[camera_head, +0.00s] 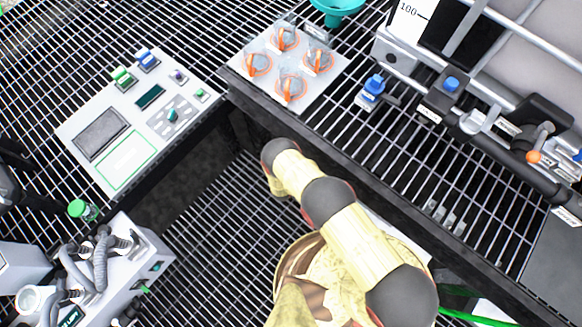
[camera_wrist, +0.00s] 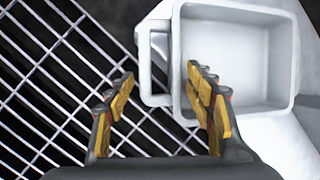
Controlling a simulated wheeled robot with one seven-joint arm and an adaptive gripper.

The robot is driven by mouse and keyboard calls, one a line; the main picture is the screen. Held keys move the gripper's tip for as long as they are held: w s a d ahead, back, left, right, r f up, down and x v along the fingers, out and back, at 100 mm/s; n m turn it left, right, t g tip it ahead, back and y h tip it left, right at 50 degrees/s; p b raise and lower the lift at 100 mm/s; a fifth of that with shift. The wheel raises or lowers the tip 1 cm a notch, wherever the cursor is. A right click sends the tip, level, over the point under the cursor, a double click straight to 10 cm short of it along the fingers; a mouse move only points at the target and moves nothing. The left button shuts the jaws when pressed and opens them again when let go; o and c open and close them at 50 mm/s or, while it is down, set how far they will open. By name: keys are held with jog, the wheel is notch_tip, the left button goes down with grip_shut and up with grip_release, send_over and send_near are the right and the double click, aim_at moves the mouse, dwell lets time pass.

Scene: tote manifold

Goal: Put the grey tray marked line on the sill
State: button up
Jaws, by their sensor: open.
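In the wrist view a pale grey tray (camera_wrist: 283,60) with a square open top and a loop handle (camera_wrist: 146,62) on its left side fills the upper right. Its inside looks empty, and no "line" marking can be read. My gripper (camera_wrist: 160,80) is open, its yellow fingers to either side of the handle in the picture. The right finger overlaps the tray's left wall; I cannot tell whether it touches. In the head view my arm hides the gripper, and the tray cannot be made out. I cannot tell which surface is the sill.
The wrist view shows dark grating (camera_wrist: 60,90) at left and a pale surface under the tray. In the head view, a panel with orange-rimmed knobs (camera_head: 290,62), a console (camera_head: 130,130), a hose-fitted unit (camera_head: 100,270) and a pipe manifold (camera_head: 480,120) surround my arm.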

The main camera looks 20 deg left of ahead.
jog(key=p+v, duration=0.5)
jog(key=v, duration=0.7)
dwell(0.5)
